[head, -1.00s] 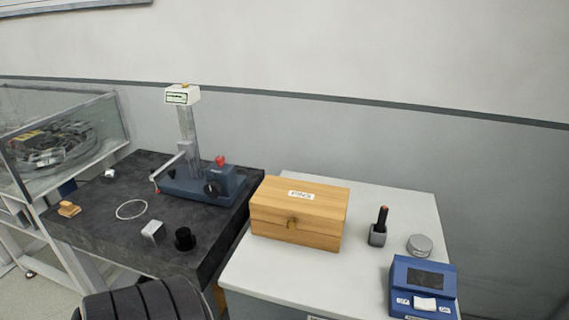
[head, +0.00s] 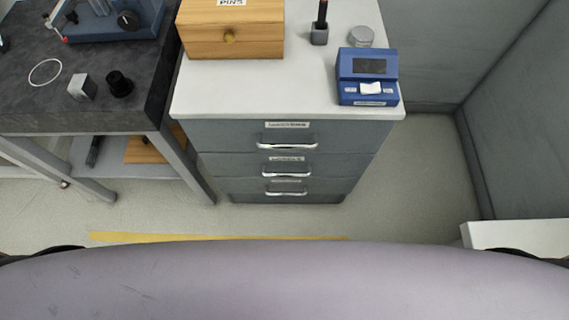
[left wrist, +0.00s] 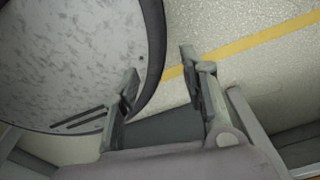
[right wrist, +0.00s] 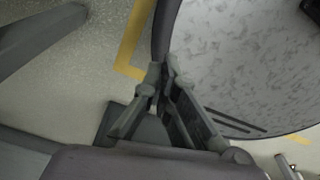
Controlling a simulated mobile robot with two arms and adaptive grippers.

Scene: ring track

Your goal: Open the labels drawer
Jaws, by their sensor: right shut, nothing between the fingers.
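The grey drawer cabinet (head: 215,160) stands ahead of me with three drawers stacked below its white top, all closed. The top drawer handle (head: 287,142), middle drawer handle (head: 287,170) and bottom drawer handle (head: 287,190) are silver bars. Each drawer has a small tag above its handle; the print is too small to read surely, though the middle tag (head: 287,159) may say labels. My left gripper (left wrist: 163,75) is open and empty over the floor beside my base. My right gripper (right wrist: 166,75) is shut and empty. Neither gripper shows in the head view.
On the cabinet top are a wooden pins box (head: 235,35), a blue device (head: 366,77), a dark brush-like item (head: 320,28) and a round tin (head: 361,37). A dark workbench (head: 140,70) stands left. Floor right of the cabinet is clear; a white surface (head: 515,234) is at right.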

